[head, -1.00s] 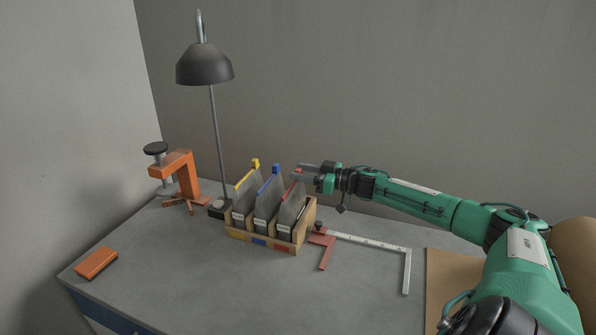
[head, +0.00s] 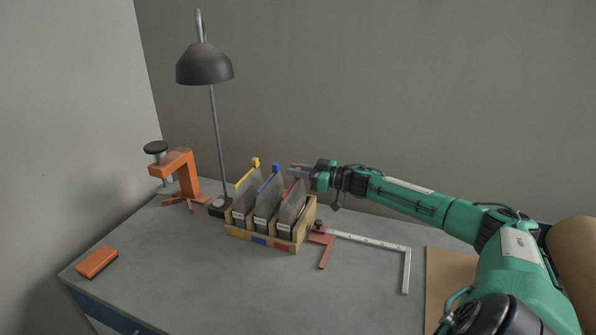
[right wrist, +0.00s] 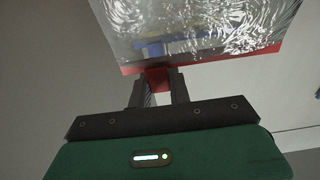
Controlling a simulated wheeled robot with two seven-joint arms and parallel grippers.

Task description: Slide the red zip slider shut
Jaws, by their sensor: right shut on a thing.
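The red-zip pouch (head: 291,210) is the rightmost of 3 grey clear pouches standing in a wooden rack. Its red zip strip (head: 287,191) runs along its top edge and also shows in the right wrist view (right wrist: 220,54). My right gripper (head: 296,171) is at the upper back end of that strip. In the right wrist view its fingers (right wrist: 157,92) are shut on the red slider (right wrist: 158,78), which shows between the tips. In the head view the fingers largely hide the slider. My left gripper is not in view.
Pouches with a yellow slider (head: 255,162) and a blue slider (head: 276,168) stand to the left in the wooden rack (head: 305,232). The front bench is clear.

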